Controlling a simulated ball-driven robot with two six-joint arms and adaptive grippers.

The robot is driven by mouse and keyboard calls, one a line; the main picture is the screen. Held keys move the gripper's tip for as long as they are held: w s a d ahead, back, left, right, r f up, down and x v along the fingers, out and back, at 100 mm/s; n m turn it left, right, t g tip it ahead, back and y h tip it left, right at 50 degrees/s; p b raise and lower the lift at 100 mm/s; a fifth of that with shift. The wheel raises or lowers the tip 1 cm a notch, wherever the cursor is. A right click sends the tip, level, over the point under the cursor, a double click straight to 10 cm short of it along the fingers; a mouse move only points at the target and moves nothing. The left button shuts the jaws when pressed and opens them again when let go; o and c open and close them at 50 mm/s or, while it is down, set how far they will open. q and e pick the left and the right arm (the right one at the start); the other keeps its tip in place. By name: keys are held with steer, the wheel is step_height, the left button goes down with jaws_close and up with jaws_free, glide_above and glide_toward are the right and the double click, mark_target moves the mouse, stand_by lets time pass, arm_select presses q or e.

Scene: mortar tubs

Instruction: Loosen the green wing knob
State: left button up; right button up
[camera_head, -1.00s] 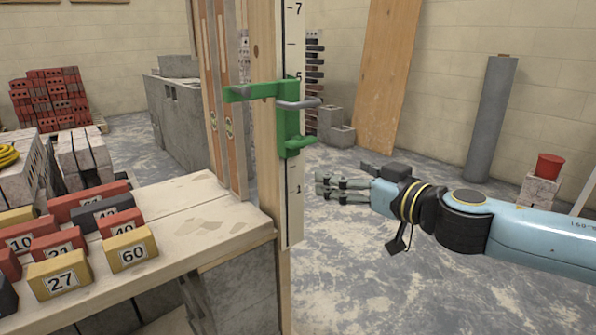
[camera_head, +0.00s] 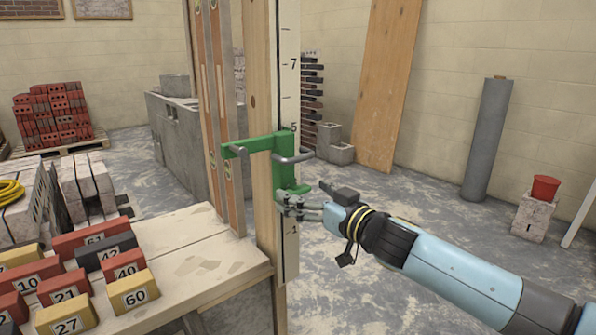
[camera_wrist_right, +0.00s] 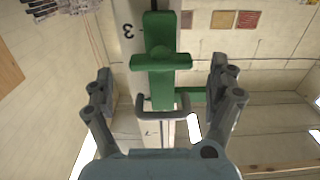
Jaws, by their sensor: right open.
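The green wing knob (camera_head: 297,190) sits low on a green clamp (camera_head: 284,160), which is fitted around a wooden post with a numbered scale strip. In the right wrist view the wing knob (camera_wrist_right: 161,62) is a wide green bar with a round middle, seen face on. A grey bar handle (camera_head: 293,157) is on the clamp above the knob; it also shows in the wrist view (camera_wrist_right: 163,110). My right gripper (camera_head: 292,208) is open just below and in front of the knob. In the wrist view its fingers stand on either side, apart from the knob. My left gripper is out of view.
A wooden bench (camera_head: 200,255) with numbered blocks (camera_head: 135,292) stands left of the post. Wooden boards (camera_head: 215,120) stand just left of the post.

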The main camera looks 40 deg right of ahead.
mark_target(294, 190)
steer(key=shift+w+a+f, duration=0.1)
steer(key=shift+w+a, duration=0.1)
steer(key=shift+w, duration=1.2)
steer(key=c, duration=1.2)
